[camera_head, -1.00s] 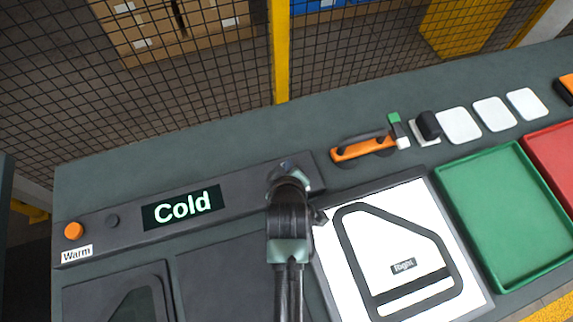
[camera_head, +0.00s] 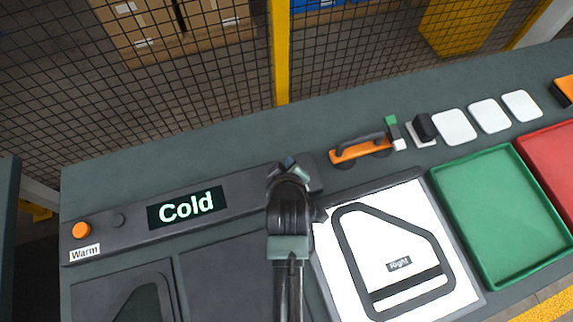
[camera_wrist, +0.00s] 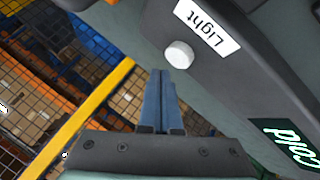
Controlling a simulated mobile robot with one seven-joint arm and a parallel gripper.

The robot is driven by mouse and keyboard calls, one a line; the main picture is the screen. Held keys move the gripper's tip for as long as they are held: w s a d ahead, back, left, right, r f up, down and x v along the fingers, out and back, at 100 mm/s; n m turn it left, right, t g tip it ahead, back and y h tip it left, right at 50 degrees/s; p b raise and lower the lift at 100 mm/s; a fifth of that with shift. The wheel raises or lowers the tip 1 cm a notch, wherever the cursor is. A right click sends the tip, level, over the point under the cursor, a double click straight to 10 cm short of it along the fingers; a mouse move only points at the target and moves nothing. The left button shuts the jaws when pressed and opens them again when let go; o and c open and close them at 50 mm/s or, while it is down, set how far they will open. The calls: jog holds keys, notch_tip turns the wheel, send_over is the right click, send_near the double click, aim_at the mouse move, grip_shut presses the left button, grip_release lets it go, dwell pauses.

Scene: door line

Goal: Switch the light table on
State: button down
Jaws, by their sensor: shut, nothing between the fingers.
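The round white button (camera_wrist: 180,54) beside the label "Light" (camera_wrist: 207,27) is on the dark control strip in the wrist view. My gripper (camera_wrist: 162,72) is shut and empty. Its blue fingertips lie just below the button in that picture; I cannot tell whether they touch it. In the head view my arm hides the button. The light table's right panel (camera_head: 330,245) is bright white, with a dark frame marked "Right" (camera_head: 399,264) on it. The panels at left (camera_head: 215,275) are dark.
The display (camera_head: 187,208) reads "Cold", with an orange knob (camera_head: 81,230) labelled "Warm" to its left. An orange handled tool (camera_head: 360,150), white pads (camera_head: 454,127), a green tray (camera_head: 500,215) and a red tray (camera_head: 550,150) lie to the right. Mesh fencing (camera_head: 180,90) stands behind.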

notch_tip(320, 180, up, 4)
jog(key=p, duration=0.3)
jog(key=shift+r+p, duration=0.25)
jog(key=shift+p, duration=0.1)
jog(key=shift+f, duration=0.1)
jog(key=w+r+m+t, duration=0.1)
jog(key=w+r+t, duration=0.2)
jog(key=r, duration=0.9)
jog(key=w+r+m+t, duration=0.2)
jog(key=w+r+t, duration=0.1)
jog(key=r, duration=0.9)
jog(key=w+r+m+t, duration=0.1)
jog(key=w+r+t, duration=0.25)
jog(key=r, duration=0.85)
jog(key=s+r+m+t, duration=0.2)
jog(key=s+r+t, duration=0.2)
jog(key=r, duration=1.1)
jog(key=s+r+m+t, duration=0.3)
jog(key=s+r, duration=0.8)
jog(key=r, duration=0.4)
jog(key=shift+s+a+r+t, duration=0.15)
jog(key=shift+s+r+t, duration=0.1)
jog(key=shift+t, duration=0.6)
